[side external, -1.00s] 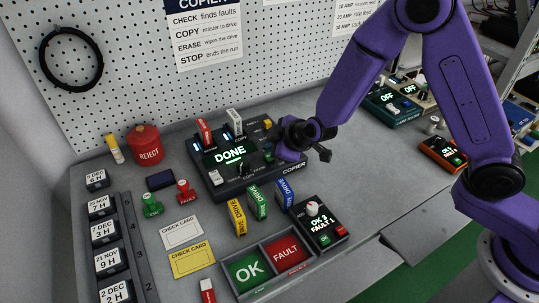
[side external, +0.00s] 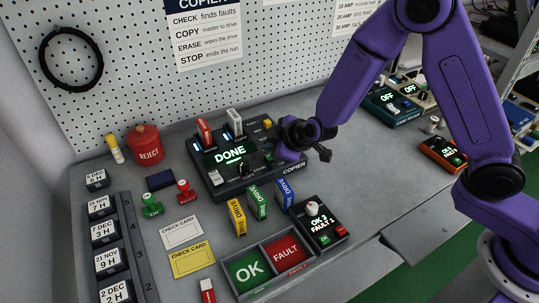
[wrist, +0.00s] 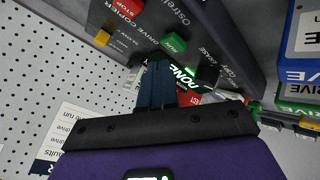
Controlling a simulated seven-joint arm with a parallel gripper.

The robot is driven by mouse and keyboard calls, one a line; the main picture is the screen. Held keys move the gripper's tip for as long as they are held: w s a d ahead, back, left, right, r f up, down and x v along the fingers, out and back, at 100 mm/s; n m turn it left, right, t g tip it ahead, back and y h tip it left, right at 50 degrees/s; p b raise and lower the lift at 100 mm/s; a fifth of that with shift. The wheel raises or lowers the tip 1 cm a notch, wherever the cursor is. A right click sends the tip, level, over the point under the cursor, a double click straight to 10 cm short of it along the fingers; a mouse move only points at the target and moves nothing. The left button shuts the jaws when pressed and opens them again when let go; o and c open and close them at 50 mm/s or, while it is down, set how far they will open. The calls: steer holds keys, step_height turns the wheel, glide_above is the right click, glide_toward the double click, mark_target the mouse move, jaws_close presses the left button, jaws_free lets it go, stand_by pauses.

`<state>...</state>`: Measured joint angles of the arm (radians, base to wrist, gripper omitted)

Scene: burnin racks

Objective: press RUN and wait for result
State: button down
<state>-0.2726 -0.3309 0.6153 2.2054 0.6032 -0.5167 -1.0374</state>
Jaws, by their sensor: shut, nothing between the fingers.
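The drive copier (side external: 250,181) stands at the back of the bench, its screen (side external: 230,152) lit with DONE. A red and a white drive stand upright at its back. In the wrist view its green RUN button (wrist: 174,43) shows, with the red STOP button (wrist: 128,7) and a yellow part (wrist: 102,38) beyond. My gripper (side external: 279,149) is over the right part of the copier, shut and empty. In the wrist view its fingertips (wrist: 158,66) are just beside RUN; I cannot tell whether they touch it. The gripper hides RUN in the side view.
Yellow, green and blue drives (side external: 257,203) stand in front of the copier. An OK/FAULT tray (side external: 273,272) and a counter box reading OK 3, FAULT 1 (side external: 319,222) are nearer. A red REJECT bin (side external: 146,146) is at back left.

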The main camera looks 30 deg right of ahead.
steer(key=shift+f, duration=0.15)
stand_by(0.5)
steer(key=shift+f, duration=0.3)
steer(key=shift+f, duration=0.45)
stand_by(0.8)
steer(key=shift+r, duration=0.9)
steer(key=shift+r, duration=2.5)
steer(key=shift+s, duration=0.1)
